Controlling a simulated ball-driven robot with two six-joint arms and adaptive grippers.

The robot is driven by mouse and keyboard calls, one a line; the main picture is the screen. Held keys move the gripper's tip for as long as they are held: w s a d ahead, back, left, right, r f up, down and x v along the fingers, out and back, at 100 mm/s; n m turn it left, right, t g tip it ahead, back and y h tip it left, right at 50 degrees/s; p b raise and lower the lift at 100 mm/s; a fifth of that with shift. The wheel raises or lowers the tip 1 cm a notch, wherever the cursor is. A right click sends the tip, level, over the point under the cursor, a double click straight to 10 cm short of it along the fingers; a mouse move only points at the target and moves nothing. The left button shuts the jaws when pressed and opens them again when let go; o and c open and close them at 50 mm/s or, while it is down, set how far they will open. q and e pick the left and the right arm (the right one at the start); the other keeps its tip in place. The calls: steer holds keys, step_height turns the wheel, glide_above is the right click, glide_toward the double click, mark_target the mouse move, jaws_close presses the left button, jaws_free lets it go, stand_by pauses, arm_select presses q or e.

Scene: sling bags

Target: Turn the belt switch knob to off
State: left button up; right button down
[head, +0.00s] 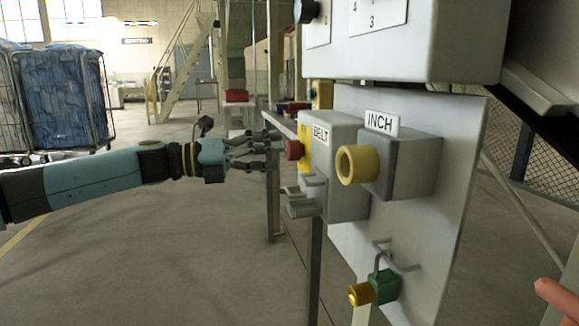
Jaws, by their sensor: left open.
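The belt switch is a grey box (345,180) labelled BELT on the upright panel, with a yellow plate on its left face. A red knob (294,150) sticks out to the left from that plate. Its exact turn position cannot be read from this side angle. My left gripper (270,150) comes in from the left with its fingers apart, pointing at the red knob. The fingertips are just left of the knob; I cannot tell whether they touch it. My right gripper is not in view.
A box labelled INCH with a yellow ring button (358,165) stands right of the switch. A metal hasp (306,200) juts out below the knob. A green and brass lock (375,289) hangs lower. A large control box (430,45) overhangs above. Blue bag carts (66,100) stand far left.

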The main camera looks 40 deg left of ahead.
mark_target(287, 152)
arm_select(q)
steer(key=shift+x, duration=1.25)
steer(key=shift+b+x, duration=0.35)
steer(key=shift+x, duration=0.4)
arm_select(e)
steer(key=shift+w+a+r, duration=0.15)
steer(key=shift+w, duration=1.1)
arm_select(q)
steer(key=c, duration=1.2)
